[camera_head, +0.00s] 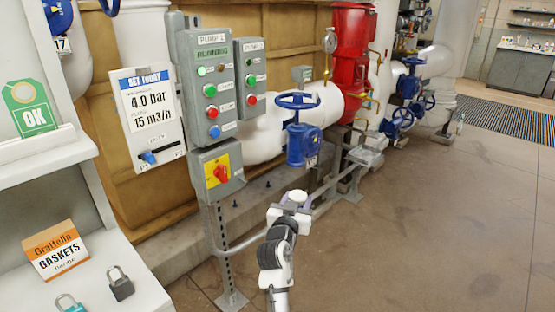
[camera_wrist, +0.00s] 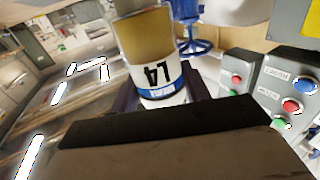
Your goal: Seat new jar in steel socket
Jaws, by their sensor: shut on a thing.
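My gripper (camera_wrist: 160,92) is shut on a jar (camera_wrist: 146,50) in the wrist view. The jar has a tan upper part and a white label with a dark mark like "L4" above a blue band. The jar's far end runs out of the top of the picture. In the head view my gripper (camera_head: 291,204) is low in the middle, in front of the pipework, with a small white round top showing at it. The rest of the jar is hidden there. I cannot make out the steel socket in either view.
Grey pump control boxes (camera_head: 208,85) stand left of my arm, with a red-and-yellow switch box (camera_head: 217,170) below. A blue handwheel valve (camera_head: 300,140) on white pipe is behind my gripper. A shelf (camera_head: 110,270) holds a gaskets box (camera_head: 56,249) and padlocks. Floor at right is clear.

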